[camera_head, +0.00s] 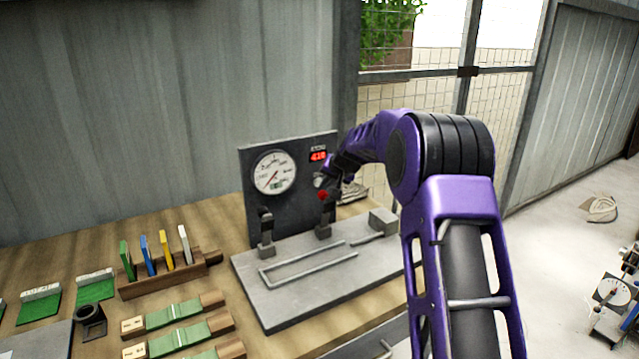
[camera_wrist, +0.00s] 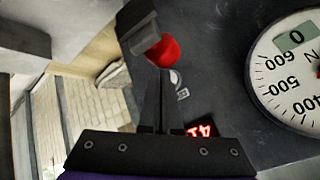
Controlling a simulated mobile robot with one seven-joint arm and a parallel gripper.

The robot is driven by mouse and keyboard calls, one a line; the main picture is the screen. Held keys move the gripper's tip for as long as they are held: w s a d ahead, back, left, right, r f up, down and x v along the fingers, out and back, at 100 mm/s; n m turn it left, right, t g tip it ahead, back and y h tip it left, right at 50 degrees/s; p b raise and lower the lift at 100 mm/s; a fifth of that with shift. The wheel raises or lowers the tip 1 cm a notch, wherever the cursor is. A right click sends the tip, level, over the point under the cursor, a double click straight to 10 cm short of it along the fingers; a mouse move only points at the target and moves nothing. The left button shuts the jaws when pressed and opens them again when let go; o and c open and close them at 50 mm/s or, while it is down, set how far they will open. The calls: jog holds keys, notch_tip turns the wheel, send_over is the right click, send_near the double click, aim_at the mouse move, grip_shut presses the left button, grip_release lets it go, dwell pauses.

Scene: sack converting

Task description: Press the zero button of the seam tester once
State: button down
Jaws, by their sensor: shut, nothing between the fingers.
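The seam tester (camera_head: 245,204) stands on the workbench, with a dark upright panel, a round dial and a small red-lit display (camera_head: 318,156). In the wrist view the display (camera_wrist: 201,130) is partly covered by my gripper. A small pale round button (camera_wrist: 175,78), likely the zero button, sits on the panel with a small label beside it. My gripper (camera_wrist: 160,72) is shut and empty, its tips just left of the button in the wrist view; I cannot tell whether they touch it. In the head view my gripper (camera_head: 327,181) is in front of the panel, below the display.
A red knob (camera_wrist: 163,52) on a dark clamp is very close to my fingertips; the knob also shows in the head view (camera_head: 322,195). The dial (camera_head: 273,171) is left of the display. A wooden rack (camera_head: 160,283) with coloured tags and green strips lies left on the bench.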

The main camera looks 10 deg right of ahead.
jog(key=shift+w+a+p, duration=0.15)
jog(key=shift+w+p, duration=0.2)
jog(key=shift+w, duration=0.05)
dwell(0.5)
jog(key=shift+s+f, duration=0.1)
jog(key=shift+s, duration=0.05)
jog(key=shift+s+d+b, duration=0.3)
jog(key=shift+s+b, duration=0.35)
jog(key=shift+b, duration=0.2)
jog(key=s+b, duration=0.1)
jog(key=s+d+b, duration=0.1)
jog(key=s+b, duration=0.1)
jog(key=s+d+b, duration=0.1)
jog(key=shift+s, duration=0.3)
dwell(0.6)
